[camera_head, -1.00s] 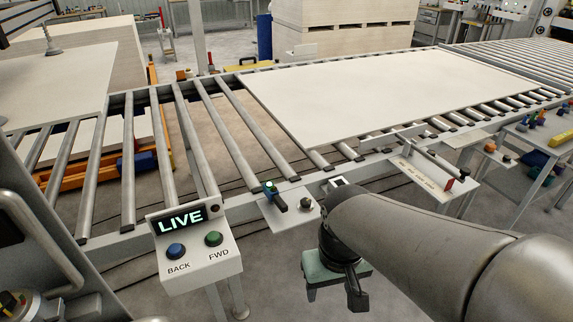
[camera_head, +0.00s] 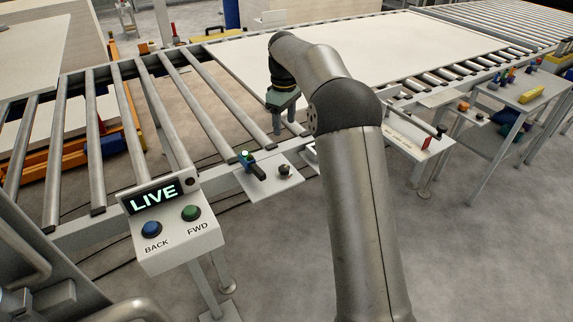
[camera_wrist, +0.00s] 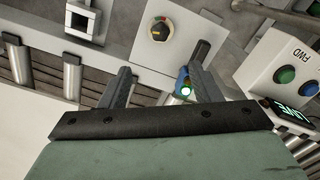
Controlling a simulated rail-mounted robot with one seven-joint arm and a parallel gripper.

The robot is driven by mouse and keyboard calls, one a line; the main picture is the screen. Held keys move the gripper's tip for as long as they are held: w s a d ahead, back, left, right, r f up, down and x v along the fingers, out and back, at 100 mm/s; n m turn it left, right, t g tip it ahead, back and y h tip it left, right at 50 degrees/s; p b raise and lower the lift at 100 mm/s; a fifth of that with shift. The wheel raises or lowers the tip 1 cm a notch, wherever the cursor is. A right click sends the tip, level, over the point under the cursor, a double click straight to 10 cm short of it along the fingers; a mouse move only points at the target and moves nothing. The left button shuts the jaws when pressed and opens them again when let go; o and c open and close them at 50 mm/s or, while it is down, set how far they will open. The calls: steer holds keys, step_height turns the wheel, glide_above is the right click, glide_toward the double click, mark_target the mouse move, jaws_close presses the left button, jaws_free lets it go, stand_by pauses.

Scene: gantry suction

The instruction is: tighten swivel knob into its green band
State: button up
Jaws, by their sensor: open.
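The swivel knob (camera_head: 285,170) is a small dark knob on a light bracket plate (camera_head: 262,188) at the conveyor's near edge. In the wrist view the knob (camera_wrist: 160,29) is round and dark with an orange pointer mark, on a dial with coloured edge bands.
A dark handle (camera_wrist: 201,50) with a lit blue-green button (camera_wrist: 184,88) stands close beside the knob. A LIVE control box (camera_head: 165,222) with BACK and FWD buttons is to the left. A large pale board (camera_head: 370,55) lies on the rollers behind my arm.

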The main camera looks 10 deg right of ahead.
mark_target(284, 168)
step_height(284, 168, down, 17)
steer(key=shift+r+p, duration=0.1)
steer(key=shift+p, duration=0.2)
steer(key=c, duration=1)
